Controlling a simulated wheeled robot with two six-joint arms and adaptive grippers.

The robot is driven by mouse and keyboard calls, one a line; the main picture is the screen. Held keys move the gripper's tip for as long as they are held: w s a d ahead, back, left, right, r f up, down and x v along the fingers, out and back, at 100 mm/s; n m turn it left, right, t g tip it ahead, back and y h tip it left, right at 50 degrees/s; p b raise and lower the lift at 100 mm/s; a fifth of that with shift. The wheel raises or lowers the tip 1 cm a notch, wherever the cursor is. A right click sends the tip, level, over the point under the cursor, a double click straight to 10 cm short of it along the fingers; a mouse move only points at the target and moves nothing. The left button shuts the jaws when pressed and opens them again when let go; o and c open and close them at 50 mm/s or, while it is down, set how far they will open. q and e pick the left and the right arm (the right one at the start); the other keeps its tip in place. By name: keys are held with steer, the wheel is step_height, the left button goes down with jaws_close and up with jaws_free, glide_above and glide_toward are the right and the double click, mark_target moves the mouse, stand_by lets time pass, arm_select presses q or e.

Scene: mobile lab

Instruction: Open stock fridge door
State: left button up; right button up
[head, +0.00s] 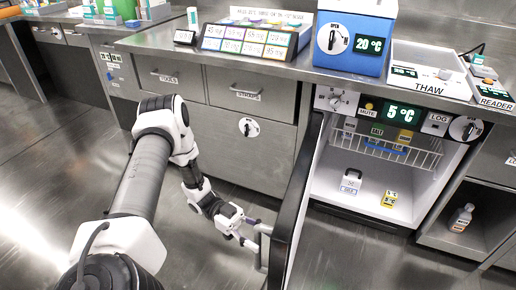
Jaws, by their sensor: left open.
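The stock fridge (375,165) stands under the counter with its white interior in plain view. Its dark-edged door (294,205) is swung wide out towards me, hinged at the left of the opening. A grey handle (264,250) shows on the door's outer face, on the left. My left gripper (254,231) is open at this handle, its fingertips close to it; I cannot tell whether they touch. My right gripper is not in view.
Inside the fridge are a wire basket (385,150), a small white item (351,182) and a yellow item (390,198). A panel reading 5°C (403,112) sits above. Drawers (240,88) are behind my left arm. The floor (50,190) at left is clear.

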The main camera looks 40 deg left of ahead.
arm_select(q)
steer(key=s+a, duration=0.1)
steer(key=a, duration=1)
steer(key=shift+s+a, duration=0.25)
steer(key=shift+a, duration=0.15)
